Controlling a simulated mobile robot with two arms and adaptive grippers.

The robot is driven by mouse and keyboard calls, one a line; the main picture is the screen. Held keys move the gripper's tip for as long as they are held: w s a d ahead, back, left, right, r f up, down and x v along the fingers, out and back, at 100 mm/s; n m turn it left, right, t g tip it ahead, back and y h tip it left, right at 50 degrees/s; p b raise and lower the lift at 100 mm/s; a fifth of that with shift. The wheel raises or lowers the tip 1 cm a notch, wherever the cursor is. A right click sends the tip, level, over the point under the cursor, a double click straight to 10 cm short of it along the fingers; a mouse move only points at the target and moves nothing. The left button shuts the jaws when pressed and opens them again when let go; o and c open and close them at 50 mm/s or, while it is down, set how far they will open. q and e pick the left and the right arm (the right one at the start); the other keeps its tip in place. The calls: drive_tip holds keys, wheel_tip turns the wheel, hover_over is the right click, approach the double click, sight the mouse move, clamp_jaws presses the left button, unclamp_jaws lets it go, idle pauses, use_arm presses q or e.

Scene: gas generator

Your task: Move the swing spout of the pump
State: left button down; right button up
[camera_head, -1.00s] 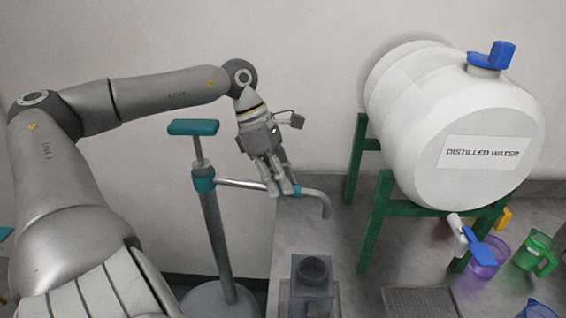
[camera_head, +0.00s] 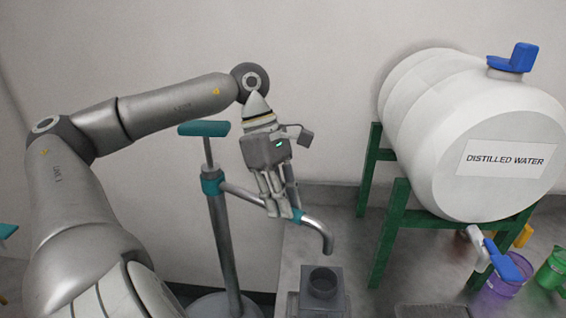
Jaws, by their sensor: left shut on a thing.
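The pump (camera_head: 220,240) stands upright on the left, a grey post with a teal T-handle (camera_head: 204,129) on top and a teal collar. Its grey swing spout (camera_head: 316,229) reaches from the collar to the right and bends down at its end. My left gripper (camera_head: 282,212) comes from above and is shut on the spout, near a teal band before the bend. The fingers hide part of the spout. The spout's open end hangs above and close to a grey box with a round opening (camera_head: 322,284) on the counter. My right gripper is not in view.
A white distilled water barrel (camera_head: 430,130) with a blue cap and blue tap (camera_head: 505,262) lies on a green stand (camera_head: 392,235) at right. Purple (camera_head: 494,298) and green (camera_head: 553,270) cups stand below it. The counter (camera_head: 345,225) between spout and stand is bare.

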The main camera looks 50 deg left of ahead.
use_arm(q)
drive_tip(key=c, duration=1.4)
unclamp_jaws()
drive_tip(key=shift+s, duration=0.2)
drive_tip(key=shift+o, duration=0.2)
drive_tip(key=v, duration=1.2)
drive_tip(key=shift+w+d+f, duration=0.1)
